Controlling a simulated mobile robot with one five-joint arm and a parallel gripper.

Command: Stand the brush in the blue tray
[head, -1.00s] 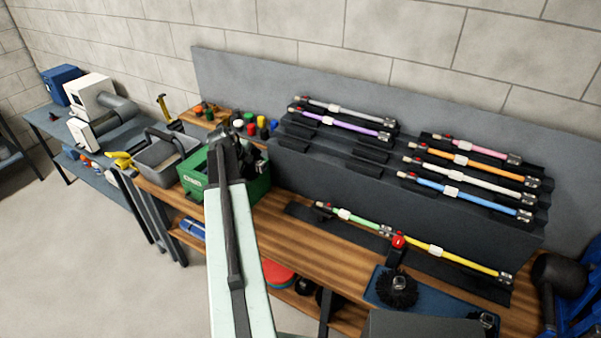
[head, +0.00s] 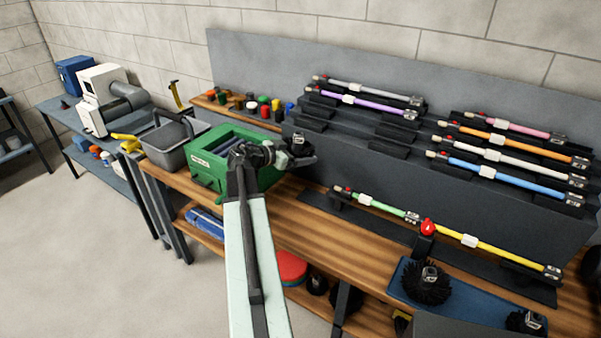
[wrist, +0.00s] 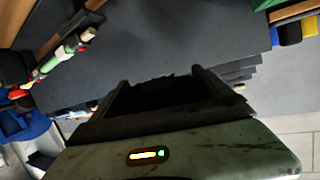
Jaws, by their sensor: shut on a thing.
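My gripper (head: 285,157) is shut on a dark brush (head: 303,160), in front of the grey rack's left end and just right of the green box. A metal fitting shows on top of the brush. In the wrist view my gripper (wrist: 160,95) has a dark, ragged-edged mass between its fingers, probably the brush (wrist: 165,92); its full shape is hidden. The blue tray (head: 468,298) lies on the bench at lower right, well apart from my gripper. A round black brush (head: 427,286) stands at its left end and another (head: 525,322) at its right.
The green box (head: 207,170) and a grey bin (head: 165,155) stand left of my gripper. A stepped grey rack (head: 350,165) holds several coloured rods. A green rod (head: 385,207) and a yellow rod (head: 500,252) lie between rack and tray, with a red knob (head: 428,228) between them.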

